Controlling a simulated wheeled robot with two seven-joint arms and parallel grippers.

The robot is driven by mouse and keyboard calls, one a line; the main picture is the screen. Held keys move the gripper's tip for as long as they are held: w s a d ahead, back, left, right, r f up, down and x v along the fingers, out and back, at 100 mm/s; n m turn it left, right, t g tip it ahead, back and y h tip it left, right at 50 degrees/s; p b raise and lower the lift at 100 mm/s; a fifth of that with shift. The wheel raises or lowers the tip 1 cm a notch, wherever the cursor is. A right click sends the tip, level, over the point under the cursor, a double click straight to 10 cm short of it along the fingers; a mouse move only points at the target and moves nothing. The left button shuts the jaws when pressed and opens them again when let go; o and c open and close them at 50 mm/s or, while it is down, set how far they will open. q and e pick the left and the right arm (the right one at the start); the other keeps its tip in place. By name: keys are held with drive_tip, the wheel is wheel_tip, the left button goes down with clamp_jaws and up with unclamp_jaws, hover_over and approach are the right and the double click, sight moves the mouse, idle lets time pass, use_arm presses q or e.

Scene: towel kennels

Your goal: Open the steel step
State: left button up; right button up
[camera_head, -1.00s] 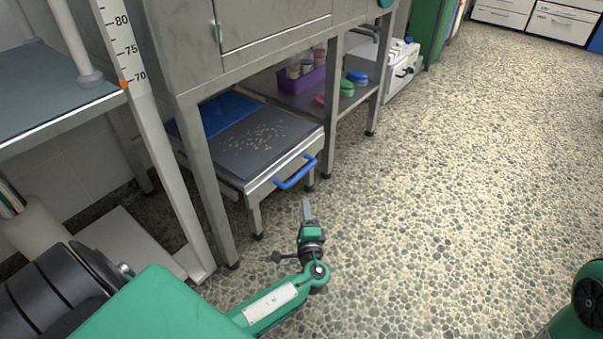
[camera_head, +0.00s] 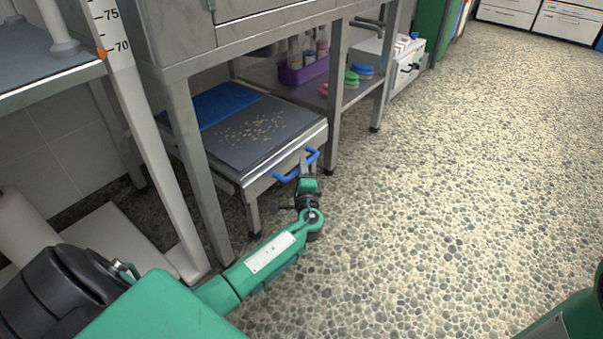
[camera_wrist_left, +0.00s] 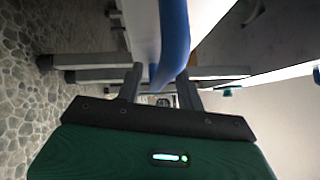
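The steel step (camera_head: 262,168) stands partly pulled out under a steel cabinet, with a dark, speckled top and a blue mat behind. Its blue bar handle (camera_head: 284,177) is on the front face. My left gripper (camera_head: 305,167) is at the right part of this handle. In the left wrist view the blue handle (camera_wrist_left: 174,35) runs down between the two spread fingers of my left gripper (camera_wrist_left: 160,92). The fingers look open around it; contact cannot be told. My right gripper is not in view; only a green part of my body shows at lower right.
The cabinet's steel leg (camera_head: 203,165) stands just left of the step. A white scale post (camera_head: 150,140) stands at left. The pebbled floor (camera_head: 450,190) to the right is clear.

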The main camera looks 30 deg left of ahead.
use_arm(q)
drive_tip(key=shift+w+a+r, duration=0.1)
drive_tip(key=shift+w+a, duration=0.3)
drive_tip(key=shift+w, duration=0.1)
clamp_jaws()
drive_tip(key=shift+s+d, duration=0.1)
